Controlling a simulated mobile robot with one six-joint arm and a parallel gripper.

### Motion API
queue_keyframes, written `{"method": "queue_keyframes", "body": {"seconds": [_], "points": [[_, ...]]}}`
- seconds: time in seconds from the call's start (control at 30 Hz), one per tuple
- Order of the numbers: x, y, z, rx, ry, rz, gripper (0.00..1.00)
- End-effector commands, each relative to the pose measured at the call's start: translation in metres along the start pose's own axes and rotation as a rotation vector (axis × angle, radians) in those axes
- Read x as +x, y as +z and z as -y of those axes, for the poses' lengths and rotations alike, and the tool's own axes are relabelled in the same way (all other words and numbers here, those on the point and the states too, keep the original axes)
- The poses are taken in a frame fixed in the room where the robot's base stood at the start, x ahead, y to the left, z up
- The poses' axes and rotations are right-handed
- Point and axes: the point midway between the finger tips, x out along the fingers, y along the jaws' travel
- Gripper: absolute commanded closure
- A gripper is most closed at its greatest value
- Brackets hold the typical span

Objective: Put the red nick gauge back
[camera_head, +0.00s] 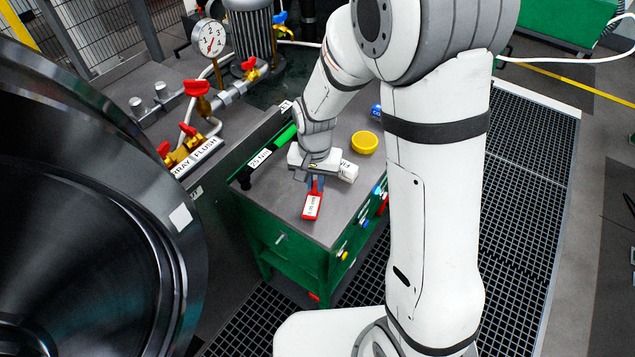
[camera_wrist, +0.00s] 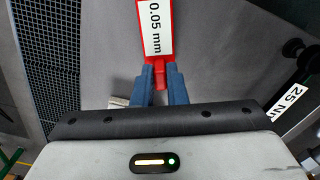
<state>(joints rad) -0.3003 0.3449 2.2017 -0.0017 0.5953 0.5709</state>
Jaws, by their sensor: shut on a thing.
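The red nick gauge (camera_head: 312,205) is a small red piece with a white label. In the wrist view the gauge (camera_wrist: 153,35) has a label reading "0.05 mm", and its narrow red end sits between the blue fingers. My gripper (camera_head: 316,184) is shut on that narrow end, over the grey top of the green cabinet (camera_head: 272,215). In the wrist view my gripper (camera_wrist: 161,75) shows both fingertips beside the red end. I cannot tell whether the gauge touches the cabinet top.
A yellow bowl (camera_head: 364,142), a white labelled cylinder (camera_head: 348,171) and a green-and-black torque wrench (camera_head: 265,158) lie near my gripper. Several coloured tools (camera_head: 365,215) hang along the cabinet's right side. The large dark wheel (camera_head: 90,220) stands at left. The cabinet top's front is clear.

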Motion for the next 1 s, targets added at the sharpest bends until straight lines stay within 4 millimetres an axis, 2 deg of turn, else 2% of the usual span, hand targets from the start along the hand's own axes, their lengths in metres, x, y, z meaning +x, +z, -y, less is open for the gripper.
{"method": "queue_keyframes", "body": {"seconds": [0.1, 0.33, 0.37, 0.63, 0.87, 1.0], "points": [[0.007, 0.0, 0.0, 0.0, 0.0, 0.0, 1.0], [0.007, 0.0, 0.0, -0.001, 0.0, -0.001, 1.0], [0.008, 0.0, 0.0, -0.001, 0.0, 0.0, 0.87], [0.007, 0.0, 0.0, 0.0, 0.0, 0.0, 0.66], [0.006, 0.0, 0.0, 0.0, 0.0, -0.001, 0.66], [-0.005, -0.001, 0.0, 0.0, -0.002, -0.003, 0.66]]}}
